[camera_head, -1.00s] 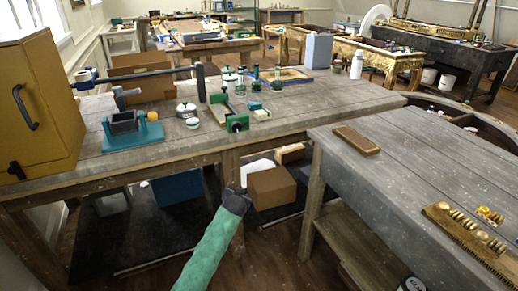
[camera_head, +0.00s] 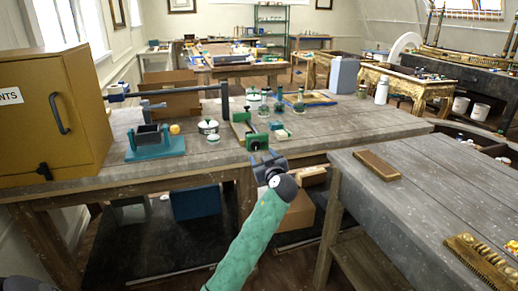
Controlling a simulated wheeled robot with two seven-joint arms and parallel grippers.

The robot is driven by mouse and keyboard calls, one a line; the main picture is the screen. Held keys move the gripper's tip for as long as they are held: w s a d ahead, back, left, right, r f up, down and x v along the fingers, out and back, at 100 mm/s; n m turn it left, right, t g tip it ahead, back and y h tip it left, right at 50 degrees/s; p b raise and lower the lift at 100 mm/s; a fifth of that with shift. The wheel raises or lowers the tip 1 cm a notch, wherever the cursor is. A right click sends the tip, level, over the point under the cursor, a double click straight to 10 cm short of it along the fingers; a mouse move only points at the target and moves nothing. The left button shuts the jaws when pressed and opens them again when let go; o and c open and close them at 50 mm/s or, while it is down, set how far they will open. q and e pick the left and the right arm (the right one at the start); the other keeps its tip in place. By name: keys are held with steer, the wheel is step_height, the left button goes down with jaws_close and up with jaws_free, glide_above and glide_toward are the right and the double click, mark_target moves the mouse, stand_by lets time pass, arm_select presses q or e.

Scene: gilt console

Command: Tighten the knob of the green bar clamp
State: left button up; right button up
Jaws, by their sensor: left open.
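The green bar clamp (camera_head: 257,142) lies near the front edge of the wooden workbench, with a green block at its near end and a bar running back from it. A dark round part on the near block may be its knob, but it is too small to tell. My left gripper (camera_head: 266,158), dark on a green-sleeved arm, comes up from below. It is open and empty, just below the clamp in the picture, in front of the bench edge. I see no contact with the clamp. My right gripper is out of view.
A teal vise (camera_head: 155,143) and a yellow cabinet (camera_head: 90,125) stand on the bench (camera_head: 330,130) at left. Jars (camera_head: 208,126) are close to the clamp. A second table (camera_head: 430,180) is at right. A cardboard box (camera_head: 300,212) sits below.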

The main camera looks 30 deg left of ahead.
mark_target(256, 147)
arm_select(q)
steer(key=p+x, duration=0.1)
steer(key=x, duration=0.5)
steer(key=shift+w+a+p, duration=0.15)
steer(key=shift+p, duration=0.2)
steer(key=shift+w+a, duration=0.45)
steer(key=shift+a, duration=0.05)
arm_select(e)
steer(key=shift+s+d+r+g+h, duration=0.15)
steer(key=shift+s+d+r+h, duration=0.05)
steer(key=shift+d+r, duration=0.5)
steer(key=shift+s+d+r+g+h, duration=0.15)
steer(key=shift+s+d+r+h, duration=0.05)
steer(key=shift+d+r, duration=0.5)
arm_select(q)
steer(key=shift+c, duration=0.5)
steer(key=c, duration=0.9)
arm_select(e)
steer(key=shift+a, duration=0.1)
